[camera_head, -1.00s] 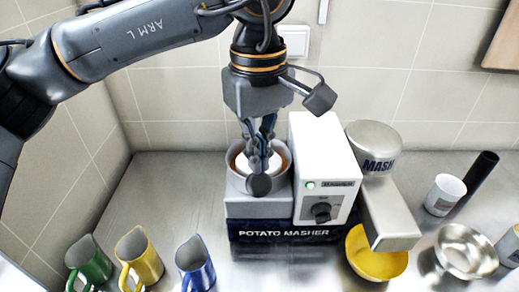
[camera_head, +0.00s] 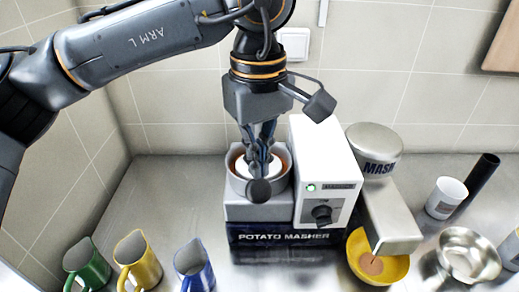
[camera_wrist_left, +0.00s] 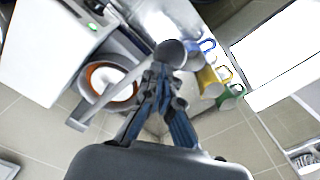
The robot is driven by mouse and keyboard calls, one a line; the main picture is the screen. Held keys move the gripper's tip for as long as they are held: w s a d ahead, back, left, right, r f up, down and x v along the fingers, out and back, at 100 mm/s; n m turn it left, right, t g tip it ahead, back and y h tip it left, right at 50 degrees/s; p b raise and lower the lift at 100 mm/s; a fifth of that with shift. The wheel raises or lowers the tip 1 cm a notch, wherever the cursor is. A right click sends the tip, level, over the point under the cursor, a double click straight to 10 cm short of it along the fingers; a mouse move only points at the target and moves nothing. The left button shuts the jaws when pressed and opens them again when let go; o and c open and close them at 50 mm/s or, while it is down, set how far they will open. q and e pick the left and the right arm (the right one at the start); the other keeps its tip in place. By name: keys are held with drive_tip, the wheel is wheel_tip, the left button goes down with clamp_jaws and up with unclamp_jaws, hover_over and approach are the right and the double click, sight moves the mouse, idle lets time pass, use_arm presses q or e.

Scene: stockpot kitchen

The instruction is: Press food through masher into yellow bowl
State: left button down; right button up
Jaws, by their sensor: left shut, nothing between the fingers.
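The potato masher (camera_head: 285,236) stands on the steel counter against the wall, with a green light lit on its white body. Its round feed opening (camera_head: 236,160) holds a white pusher or food; I cannot tell which. My left gripper (camera_head: 262,165) is shut and empty, pointing down over the opening and its grey lever end. In the left wrist view, my left gripper (camera_wrist_left: 163,110) is beside the opening (camera_wrist_left: 112,84). The yellow bowl (camera_head: 398,268) sits under the metal spout (camera_head: 392,228).
Green (camera_head: 88,265), yellow (camera_head: 138,262) and blue (camera_head: 195,267) jugs stand at the front left. A steel bowl (camera_head: 468,255), a white cup (camera_head: 446,197) and a black cylinder (camera_head: 480,176) are at the right.

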sight(259, 184)
use_arm(q)
drive_tip(key=shift+f+b, duration=0.5)
drive_tip(key=shift+f, duration=0.1)
idle(0.7)
drive_tip(key=shift+f+b, duration=1.45)
drive_tip(key=shift+f, duration=0.4)
idle(4.3)
